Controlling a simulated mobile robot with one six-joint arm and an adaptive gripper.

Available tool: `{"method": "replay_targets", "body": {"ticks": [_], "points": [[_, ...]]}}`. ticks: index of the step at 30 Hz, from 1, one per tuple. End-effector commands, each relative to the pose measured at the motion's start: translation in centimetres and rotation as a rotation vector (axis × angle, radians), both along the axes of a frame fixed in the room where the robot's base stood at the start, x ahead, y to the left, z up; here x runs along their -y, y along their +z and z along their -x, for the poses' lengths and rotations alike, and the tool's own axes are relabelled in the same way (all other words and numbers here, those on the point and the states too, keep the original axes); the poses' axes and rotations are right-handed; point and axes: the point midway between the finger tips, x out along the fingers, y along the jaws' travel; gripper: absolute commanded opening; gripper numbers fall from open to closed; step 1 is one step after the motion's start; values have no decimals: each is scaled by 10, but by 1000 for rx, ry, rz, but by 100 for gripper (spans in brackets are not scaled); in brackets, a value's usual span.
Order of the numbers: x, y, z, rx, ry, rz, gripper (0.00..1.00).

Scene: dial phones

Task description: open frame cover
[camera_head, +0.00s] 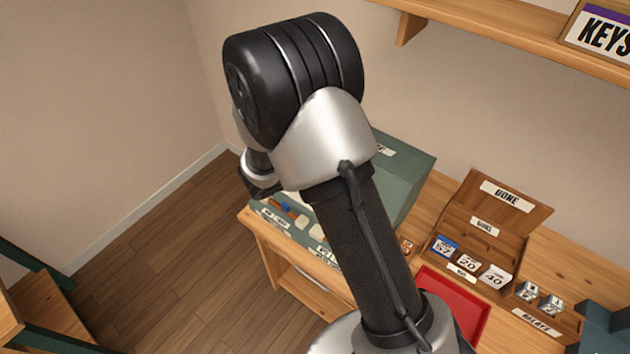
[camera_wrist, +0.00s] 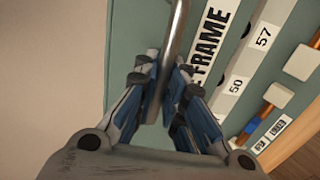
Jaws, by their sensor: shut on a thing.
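The frame is a grey-green box on the wooden table. Its green panel (camera_wrist: 140,25) fills much of the wrist view and bears a white label ending in "FRAME" (camera_wrist: 210,45). A metal bar handle (camera_wrist: 177,35) runs up from between the fingers. My gripper (camera_wrist: 160,95) is shut on this handle, with blue-grey fingers on both sides of it. In the head view my arm covers most of the frame; its green top (camera_head: 408,165) shows to the right of the arm, and the fingers are hidden there.
Numbered strips marked 50 and 57 (camera_wrist: 236,86), white blocks (camera_wrist: 300,62) and copper-coloured rods lie right of the handle. A wooden card box labelled "DONE" (camera_head: 505,195), a red tray (camera_head: 460,298) and a relay box (camera_head: 540,322) stand on the right. A shelf (camera_head: 480,35) hangs above.

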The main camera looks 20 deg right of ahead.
Motion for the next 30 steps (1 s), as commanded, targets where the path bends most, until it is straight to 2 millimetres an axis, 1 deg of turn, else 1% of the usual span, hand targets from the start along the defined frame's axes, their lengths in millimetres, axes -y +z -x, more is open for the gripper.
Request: {"method": "replay_targets", "body": {"ticks": [1, 9, 11, 14, 21, 25, 30], "points": [[11, 23, -6, -17, -10, -36, 0], [52, 61, -37, -135, -12, -204, 0], [60, 67, -43, -147, -8, -210, 0], [78, 78, -56, -146, -8, -205, 0], [134, 102, -96, -144, -9, -203, 0], [164, 108, -117, -145, -7, -201, 0], [196, 109, -140, -147, -6, -201, 0]]}}
